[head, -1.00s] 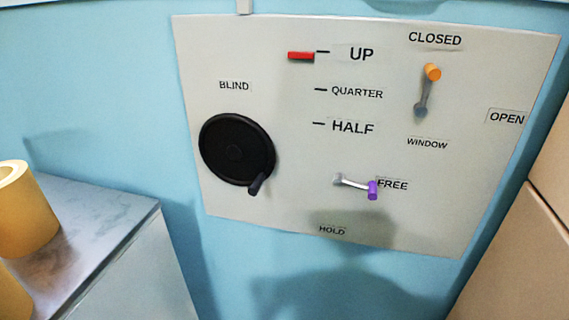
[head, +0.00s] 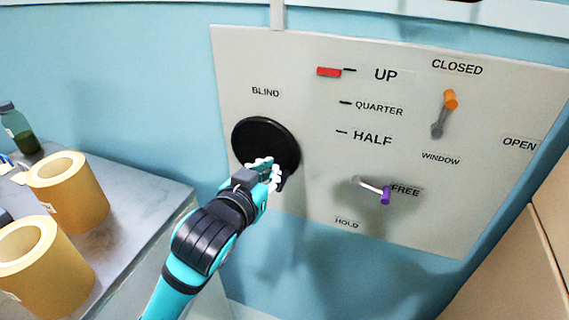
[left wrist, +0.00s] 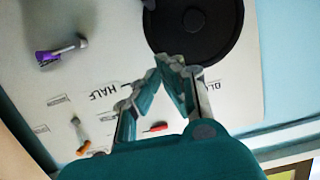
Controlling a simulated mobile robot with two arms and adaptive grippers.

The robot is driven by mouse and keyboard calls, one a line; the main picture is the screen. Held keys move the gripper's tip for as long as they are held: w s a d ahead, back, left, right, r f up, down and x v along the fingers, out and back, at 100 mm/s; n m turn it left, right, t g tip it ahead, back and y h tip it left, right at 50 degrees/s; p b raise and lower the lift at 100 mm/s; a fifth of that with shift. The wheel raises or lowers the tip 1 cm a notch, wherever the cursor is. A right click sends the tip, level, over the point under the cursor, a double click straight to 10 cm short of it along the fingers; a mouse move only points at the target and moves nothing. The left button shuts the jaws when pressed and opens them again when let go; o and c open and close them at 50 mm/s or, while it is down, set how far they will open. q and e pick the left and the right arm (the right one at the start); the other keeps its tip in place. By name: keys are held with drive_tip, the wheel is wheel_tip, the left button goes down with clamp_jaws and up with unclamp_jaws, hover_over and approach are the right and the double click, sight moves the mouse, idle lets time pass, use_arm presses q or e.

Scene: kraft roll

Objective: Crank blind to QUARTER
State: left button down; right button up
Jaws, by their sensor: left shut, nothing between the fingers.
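The black BLIND crank disc (head: 262,140) is on the grey panel's left side; it also shows in the left wrist view (left wrist: 197,22). In the head view its handle, at the lower right rim, is mostly hidden behind my left gripper (head: 270,172). In the left wrist view the left fingertips (left wrist: 168,62) are together, empty, near the disc's edge; I cannot tell whether they touch the handle. The red marker (head: 328,72) is level with the UP line, above QUARTER and HALF. The purple-tipped lever (head: 385,196) points at FREE. My right gripper is not in view.
The orange-tipped window lever (head: 450,100) points up at CLOSED. A grey table (head: 150,197) at left bears tan rolls (head: 68,190) and a green bottle (head: 18,130). A tan cabinet (head: 520,260) stands at right. The panel between the disc and the levers is clear.

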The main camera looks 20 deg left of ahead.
use_arm(q)
drive_tip(key=p, duration=0.2)
hover_over(289, 163)
drive_tip(key=f+v, duration=0.1)
drive_tip(key=v, duration=0.2)
drive_tip(key=shift+s+d+f, duration=0.1)
drive_tip(key=shift+s+f, duration=0.05)
drive_tip(key=shift+f, duration=0.35)
drive_tip(key=shift+s+d+f, duration=0.1)
drive_tip(key=shift+s+f, duration=0.05)
drive_tip(key=shift+f, duration=0.35)
wheel_tip(289, 163, down, 3)
drive_tip(key=shift+a+r, duration=0.1)
drive_tip(key=shift+r, duration=0.05)
drive_tip(key=shift+s+f, duration=0.15)
drive_tip(key=shift+f, duration=0.55)
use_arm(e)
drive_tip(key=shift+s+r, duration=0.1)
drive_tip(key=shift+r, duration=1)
use_arm(q)
drive_tip(key=shift+a+f, duration=0.1)
drive_tip(key=shift+a, duration=0.1)
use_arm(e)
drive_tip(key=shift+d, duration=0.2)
